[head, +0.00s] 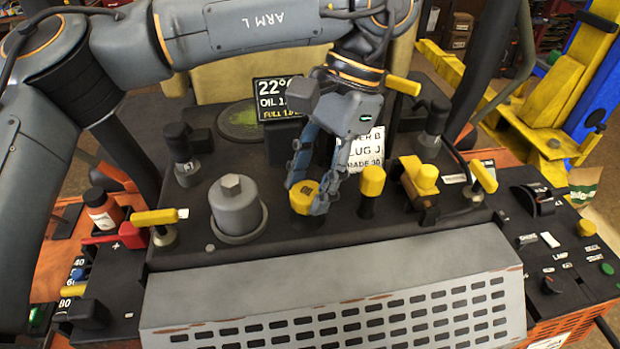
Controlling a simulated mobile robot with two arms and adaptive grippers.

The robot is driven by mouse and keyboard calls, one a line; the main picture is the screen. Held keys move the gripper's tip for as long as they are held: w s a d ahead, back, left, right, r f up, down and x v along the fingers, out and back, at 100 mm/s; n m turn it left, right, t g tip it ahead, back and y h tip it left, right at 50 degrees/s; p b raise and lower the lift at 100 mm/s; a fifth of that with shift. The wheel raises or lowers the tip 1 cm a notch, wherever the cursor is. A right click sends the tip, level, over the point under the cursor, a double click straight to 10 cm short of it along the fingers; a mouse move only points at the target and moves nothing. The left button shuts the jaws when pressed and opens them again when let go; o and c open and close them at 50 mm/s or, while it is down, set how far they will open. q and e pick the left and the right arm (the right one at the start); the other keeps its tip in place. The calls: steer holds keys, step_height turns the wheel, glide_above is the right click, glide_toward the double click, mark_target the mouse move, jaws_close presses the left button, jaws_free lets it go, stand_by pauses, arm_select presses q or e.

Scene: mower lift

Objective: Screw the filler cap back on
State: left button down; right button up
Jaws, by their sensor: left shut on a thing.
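The yellow filler cap (303,196) is in the middle of the dark machine deck. My left gripper (309,190) reaches down from above and is shut on the cap, one finger on its left side and one on its right. The cap is upright, low over the deck. The filler neck beneath it is hidden, so I cannot tell how the cap sits on it. My right gripper is not in the head view.
A grey canister (236,207) stands left of the cap. A yellow-topped dipstick (371,188) and a yellow valve (424,180) stand close on the right. A small sign (278,99) reading 22° stands behind. A grey slotted cover (340,295) lies in front.

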arm_select(q)
steer(key=c, duration=0.8)
jaws_free()
steer(key=shift+w, duration=0.15)
steer(key=shift+o, duration=0.5)
steer(key=shift+w, duration=0.1)
steer(key=shift+r, duration=4)
